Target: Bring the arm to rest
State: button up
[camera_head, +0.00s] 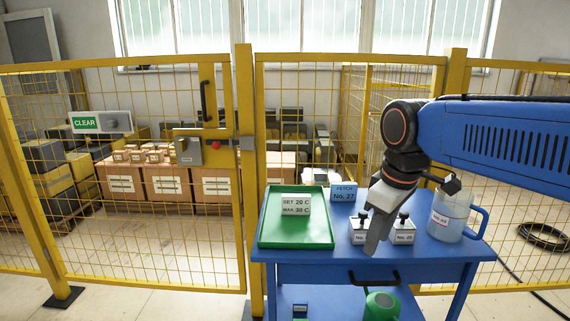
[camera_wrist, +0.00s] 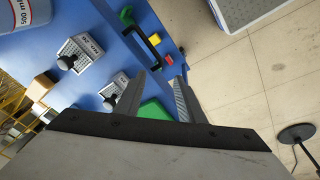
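My gripper (camera_head: 373,246) hangs fingers-down from the blue arm, in front of the blue table's right half. In the wrist view my gripper (camera_wrist: 160,77) has its two fingers apart with nothing between them. Two small white blocks with black knobs stand on the table behind it. The right block (camera_head: 403,232) is clear to see, while the left block (camera_head: 357,231) is partly hidden by my gripper. Both also show in the wrist view, one at the upper left (camera_wrist: 82,52) and one near the left finger (camera_wrist: 113,90).
A green tray (camera_head: 264,240) holding a SET 20 C sign (camera_head: 296,205) is on the table's left. A labelled jug (camera_head: 449,214) stands right of the blocks. A FETCH No. 27 sign (camera_head: 343,193) is behind. A yellow mesh fence (camera_head: 243,150) runs behind the table.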

jog(key=s+d+f+m+t, duration=0.2)
jog(key=s+d+f+m, duration=0.7)
jog(key=s+f, duration=0.3)
jog(key=shift+s+f+h, duration=0.3)
jog(key=shift+s+f, duration=0.1)
jog(key=shift+s, duration=0.4)
jog(key=shift+d, duration=0.1)
